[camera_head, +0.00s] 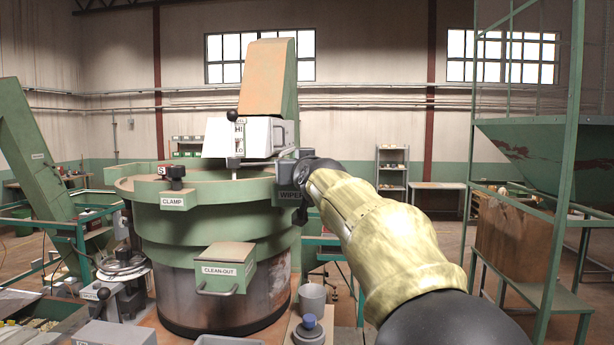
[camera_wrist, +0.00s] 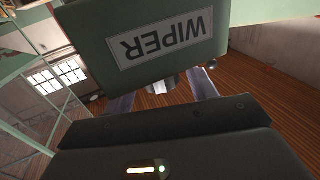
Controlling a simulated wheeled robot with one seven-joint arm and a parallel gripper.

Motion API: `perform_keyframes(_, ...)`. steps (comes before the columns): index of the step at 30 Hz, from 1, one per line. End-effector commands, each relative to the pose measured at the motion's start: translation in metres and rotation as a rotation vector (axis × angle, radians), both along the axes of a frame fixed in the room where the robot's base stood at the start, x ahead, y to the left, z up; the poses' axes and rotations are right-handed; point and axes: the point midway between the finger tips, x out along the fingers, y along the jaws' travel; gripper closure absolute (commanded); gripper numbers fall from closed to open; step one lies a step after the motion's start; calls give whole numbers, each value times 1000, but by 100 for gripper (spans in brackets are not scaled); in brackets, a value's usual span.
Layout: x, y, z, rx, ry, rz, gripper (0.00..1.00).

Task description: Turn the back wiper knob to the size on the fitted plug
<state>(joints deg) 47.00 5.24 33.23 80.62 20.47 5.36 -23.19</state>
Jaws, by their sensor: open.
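A green box with a WIPER label (camera_wrist: 163,38) fills the top of the wrist view, its lettering upside down. In the head view the same label (camera_head: 288,195) shows partly, beside my arm. My gripper (camera_wrist: 160,94) is open, its two pale fingers reaching toward the lower edge of the box. A small metallic piece (camera_wrist: 167,86) shows between the fingers below the box; I cannot tell if it is the knob or whether the fingers touch it. No size marks are readable, and I cannot pick out the fitted plug in either view.
The large green bowl (camera_head: 215,215) carries a CLAMP label (camera_head: 172,201) and a CLEAN-OUT box (camera_head: 222,262). A white control box (camera_head: 250,137) stands above it. A grey cup (camera_head: 312,297) and a blue-topped item (camera_head: 308,326) stand at the front. A green frame (camera_head: 560,200) is at right.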

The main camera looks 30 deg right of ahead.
Motion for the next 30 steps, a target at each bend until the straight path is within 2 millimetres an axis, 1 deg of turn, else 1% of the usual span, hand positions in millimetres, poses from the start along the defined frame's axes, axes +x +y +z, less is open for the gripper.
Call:
perform_keyframes(1, -4, 0, -3, -1, -2, -1, 43)
perform_keyframes(6, -17, 4, -5, -3, -3, -1, 43)
perform_keyframes(17, -53, 14, -5, -4, -3, 2, 43)
perform_keyframes(23, -78, 20, -5, -5, -2, 4, 43)
perform_keyframes(30, -115, 29, -5, -4, -4, 7, 43)
